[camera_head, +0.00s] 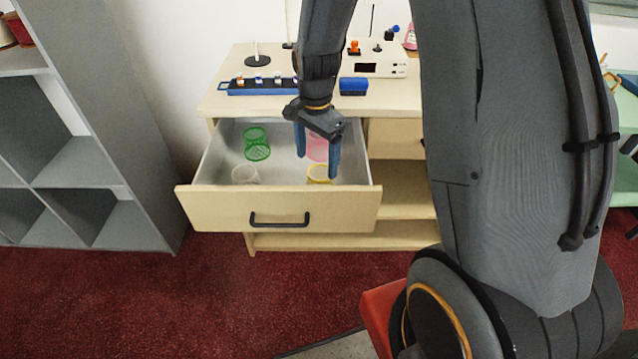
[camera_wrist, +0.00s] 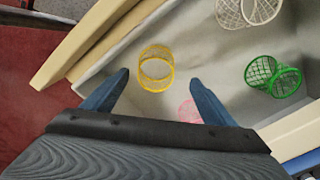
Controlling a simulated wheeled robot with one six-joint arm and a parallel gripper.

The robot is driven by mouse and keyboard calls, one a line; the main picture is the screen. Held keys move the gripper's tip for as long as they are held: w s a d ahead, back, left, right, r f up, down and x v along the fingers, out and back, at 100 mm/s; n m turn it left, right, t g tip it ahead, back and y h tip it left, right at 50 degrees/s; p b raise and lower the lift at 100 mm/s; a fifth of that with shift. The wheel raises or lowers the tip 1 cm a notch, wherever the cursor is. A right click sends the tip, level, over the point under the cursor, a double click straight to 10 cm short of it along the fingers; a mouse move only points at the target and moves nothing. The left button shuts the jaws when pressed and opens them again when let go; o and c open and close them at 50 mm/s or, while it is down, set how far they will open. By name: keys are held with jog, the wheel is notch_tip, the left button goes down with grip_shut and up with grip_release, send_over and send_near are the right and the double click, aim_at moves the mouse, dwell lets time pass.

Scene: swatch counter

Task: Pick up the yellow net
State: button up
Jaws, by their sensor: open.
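The yellow net (camera_head: 319,173) is a small mesh ring-shaped basket lying in the open drawer, near its front right. It also shows in the wrist view (camera_wrist: 156,70), beyond and between my fingertips and apart from them. My gripper (camera_head: 317,163) is open and empty above the right part of the drawer. In the wrist view its two blue fingers (camera_wrist: 162,86) spread wide. In the head view a finger stands just right of the yellow net and may cover part of it.
The drawer (camera_head: 212,200) also holds a green net (camera_head: 256,145), a white net (camera_head: 245,175) and a pink net (camera_head: 317,148) partly behind my gripper. The counter top above carries a blue rack (camera_head: 262,87) and a blue block (camera_head: 353,86). A grey shelf (camera_head: 140,130) stands left.

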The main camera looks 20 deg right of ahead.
aim_at(320, 175)
jog(key=shift+s+d+f+p, duration=0.2)
jog(key=shift+f+p, duration=0.15)
jog(key=shift+f, duration=1.2)
jog(key=shift+s+d+f+p, duration=0.15)
jog(key=shift+f+p, duration=0.15)
jog(key=shift+f, duration=1.2)
jog(key=shift+w, duration=0.1)
jog(key=c, duration=1.1)
